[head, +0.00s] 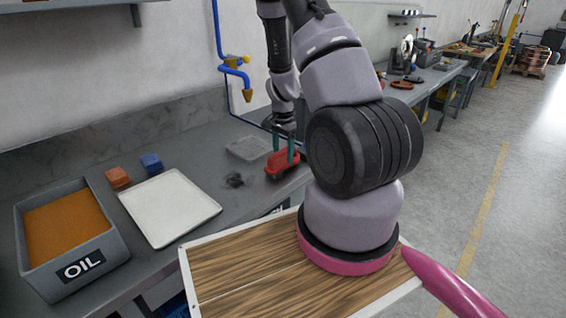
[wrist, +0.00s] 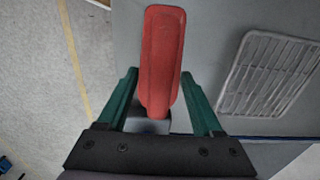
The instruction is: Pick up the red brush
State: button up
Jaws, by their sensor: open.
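The red brush (head: 282,164) lies on the grey workbench near its front edge, below my gripper in the head view. In the wrist view the brush (wrist: 164,60) is a long red shape running up from between the fingers. My gripper (head: 287,146) points down over the brush, its green fingers apart. In the wrist view the fingers of my gripper (wrist: 163,100) stand open on either side of the brush's near end, with a visible gap on each side. Whether the brush's underside touches the bench is hard to tell.
A grey grate (wrist: 268,75) lies right of the brush in the wrist view. A dark tangle (head: 235,180), a white tray (head: 170,207), a red block (head: 118,177), a blue block (head: 151,163) and an OIL bin (head: 80,268) stand to the left. A blue pipe (head: 218,40) runs along the wall.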

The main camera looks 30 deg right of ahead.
jog(key=shift+c, duration=0.3)
grip_shut()
jog(key=shift+r, duration=0.15)
notch_tip(320, 180, up, 10)
jog(key=shift+f, duration=0.1)
dwell(0.4)
